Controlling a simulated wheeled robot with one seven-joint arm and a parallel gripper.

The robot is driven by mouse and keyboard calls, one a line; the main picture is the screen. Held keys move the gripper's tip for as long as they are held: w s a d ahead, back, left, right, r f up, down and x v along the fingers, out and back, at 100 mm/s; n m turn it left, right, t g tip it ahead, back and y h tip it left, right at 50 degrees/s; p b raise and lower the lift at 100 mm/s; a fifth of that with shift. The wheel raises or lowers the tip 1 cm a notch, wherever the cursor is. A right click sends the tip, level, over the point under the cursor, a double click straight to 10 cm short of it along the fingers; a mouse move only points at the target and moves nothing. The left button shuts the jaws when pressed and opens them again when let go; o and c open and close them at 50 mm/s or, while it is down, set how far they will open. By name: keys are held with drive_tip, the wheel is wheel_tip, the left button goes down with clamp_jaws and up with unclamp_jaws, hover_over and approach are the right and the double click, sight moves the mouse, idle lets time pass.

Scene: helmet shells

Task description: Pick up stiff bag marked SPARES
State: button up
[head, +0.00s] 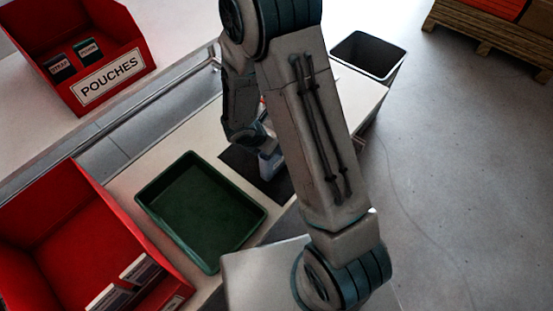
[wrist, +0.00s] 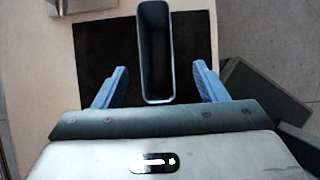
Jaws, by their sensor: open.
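In the wrist view, a dark grey, open-topped, stiff-walled bag-like thing (wrist: 169,98) stands on a black mat (wrist: 98,45). No SPARES marking can be read on it, so I cannot confirm it is the named bag. My gripper (wrist: 160,68) is open, with one blue finger on each side of this thing and a gap visible on both sides. In the head view, my arm hides most of the mat (head: 245,170) and the thing on it. A small bluish part of my gripper (head: 268,158) shows beside the arm.
A green tray (head: 152,190) lies left of the mat. A red bin marked POUCHES (head: 130,55) holds dark labelled packets; another red bin (head: 50,195) is at lower left. A grey open bin (head: 395,66) stands beyond the table.

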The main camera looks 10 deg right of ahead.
sight(276, 157)
drive_tip(key=shift+w+b+x, duration=0.2)
drive_tip(key=shift+b+x, duration=0.35)
drive_tip(key=shift+x, duration=4.25)
drive_tip(key=shift+a, duration=0.15)
drive_tip(key=shift+f+b, duration=0.25)
drive_tip(key=shift+b, duration=0.2)
drive_tip(key=c, duration=1.1)
